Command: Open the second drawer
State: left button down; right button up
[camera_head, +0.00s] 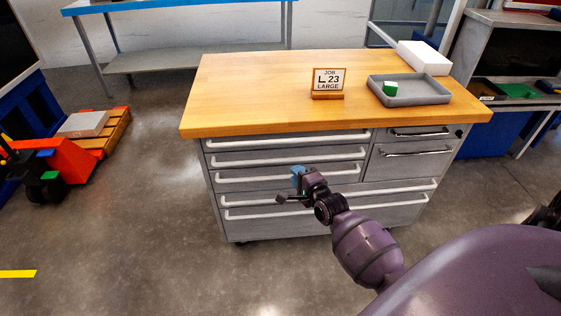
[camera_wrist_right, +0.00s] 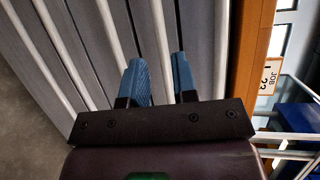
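A grey drawer cabinet stands ahead with white bar handles. Its second drawer from the top in the left column (camera_head: 230,161) looks closed, with a white handle (camera_head: 245,163) along it. My right gripper (camera_head: 297,174) is in front of the left column, its blue fingers over the third drawer's face in the head view. In the right wrist view the right gripper (camera_wrist_right: 160,68) is open, its two fingers apart. The second handle (camera_wrist_right: 159,30), counted from the wooden top, runs toward the gap between them. I cannot tell if the fingers touch it. My left gripper is not in view.
The wooden top (camera_head: 240,90) overhangs the drawers. An orange pallet jack (camera_head: 75,150) stands left. Floor before the cabinet's left side is clear.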

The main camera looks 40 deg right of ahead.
aim_at(283, 161)
jog(key=b+x, duration=0.2)
jog(key=x, duration=0.7)
jog(key=shift+w+f+b, duration=0.15)
jog(key=shift+w+b, duration=0.15)
jog(key=shift+w, duration=0.1)
jog(key=c, duration=0.4)
grip_shut()
